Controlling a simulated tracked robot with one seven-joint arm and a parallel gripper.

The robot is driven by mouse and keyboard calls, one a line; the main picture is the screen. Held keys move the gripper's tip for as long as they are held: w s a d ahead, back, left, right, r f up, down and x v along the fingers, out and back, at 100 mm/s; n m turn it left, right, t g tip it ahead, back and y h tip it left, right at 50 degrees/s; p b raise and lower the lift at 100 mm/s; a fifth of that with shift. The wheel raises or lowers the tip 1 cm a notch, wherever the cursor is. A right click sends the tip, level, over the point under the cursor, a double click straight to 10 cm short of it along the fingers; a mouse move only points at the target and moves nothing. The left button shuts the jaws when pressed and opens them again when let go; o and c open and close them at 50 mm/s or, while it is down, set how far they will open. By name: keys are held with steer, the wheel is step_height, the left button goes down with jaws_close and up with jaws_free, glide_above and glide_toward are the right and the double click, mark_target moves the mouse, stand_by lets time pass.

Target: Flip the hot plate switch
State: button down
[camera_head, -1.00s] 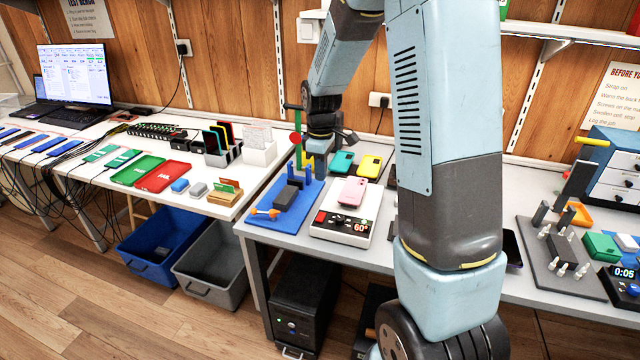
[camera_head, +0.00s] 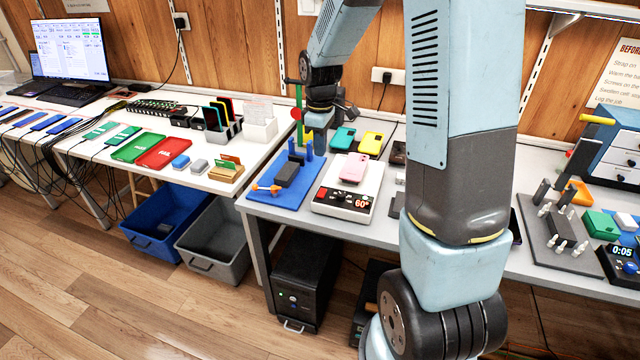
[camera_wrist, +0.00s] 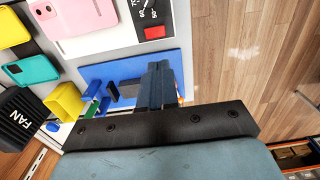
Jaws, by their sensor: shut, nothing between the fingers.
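A red switch (camera_head: 322,194) sits at the panel's left end. In the wrist view the red switch (camera_wrist: 154,32) and the hot plate's white edge (camera_wrist: 118,43) show at the top. My gripper (camera_head: 318,146) hangs behind and left of the hot plate, over the blue mat's back part, apart from the switch. Its fingers are together and empty in the wrist view (camera_wrist: 160,88).
The blue mat (camera_head: 265,203) holds a dark block, blue posts and an orange-handled tool. A green post with a red knob (camera_head: 297,113) stands close beside my gripper. Teal (camera_head: 343,138) and yellow (camera_head: 371,143) phones lie behind the hot plate. My arm hides bench space to the right.

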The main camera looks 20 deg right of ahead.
steer(key=shift+f, duration=0.1)
step_height(320, 180, down, 8)
steer(key=shift+r, duration=0.2)
steer(key=shift+w+d+r, duration=0.2)
steer(key=shift+w+d, duration=0.25)
steer(key=shift+w, duration=0.2)
stand_by(0.4)
step_height(320, 180, up, 14)
steer(key=w+d, duration=0.1)
steer(key=shift+w+f, duration=0.15)
steer(key=shift+w, duration=0.15)
steer(key=shift+d, duration=0.1)
stand_by(0.4)
